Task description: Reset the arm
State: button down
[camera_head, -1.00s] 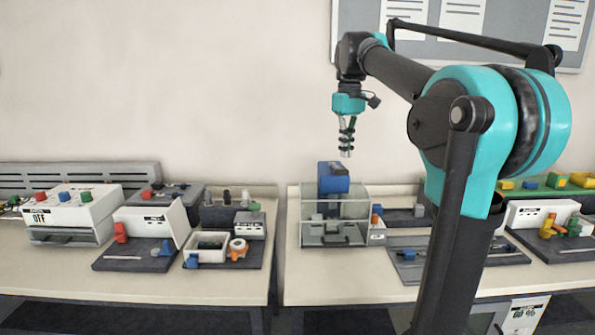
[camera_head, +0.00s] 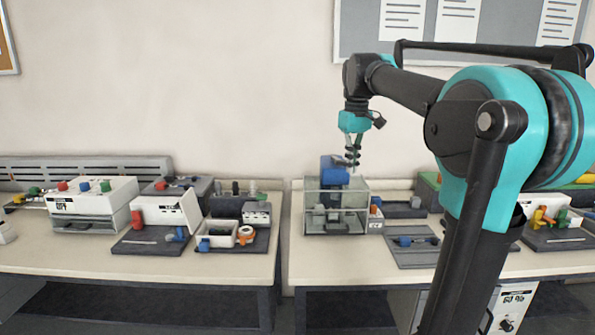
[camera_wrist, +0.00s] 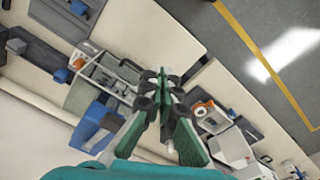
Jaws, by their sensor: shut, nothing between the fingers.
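My gripper (camera_head: 353,160) hangs pointing down from my teal and black arm in the head view. It is above and just in front of the clear-walled box with the blue block behind it. In the wrist view my gripper (camera_wrist: 163,90) shows its green and black fingers together, with nothing between them. The bench, the box and the stations lie well below the fingertips.
A clear-walled box (camera_head: 335,222) with a blue block (camera_head: 335,172) stands on the right bench (camera_head: 330,268). Several stations with coloured knobs stand on the left bench (camera_head: 60,257). A gap separates the benches. A notice board (camera_head: 360,40) hangs behind; the air around my gripper is clear.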

jog(key=s+d+f+m+t, duration=0.1)
jog(key=s+f, duration=0.6)
jog(key=f, duration=0.4)
jog(key=s+d+f+m+t, duration=0.1)
jog(key=s+f+m, duration=0.1)
jog(key=s+f, duration=0.5)
jog(key=s+d+f+m+t, duration=0.1)
jog(key=s+f, duration=0.6)
jog(key=f, duration=0.9)
jog(key=shift+s+d+f+m+t, duration=0.3)
jog(key=shift+f+m+t, duration=0.1)
jog(key=shift+m, duration=0.3)
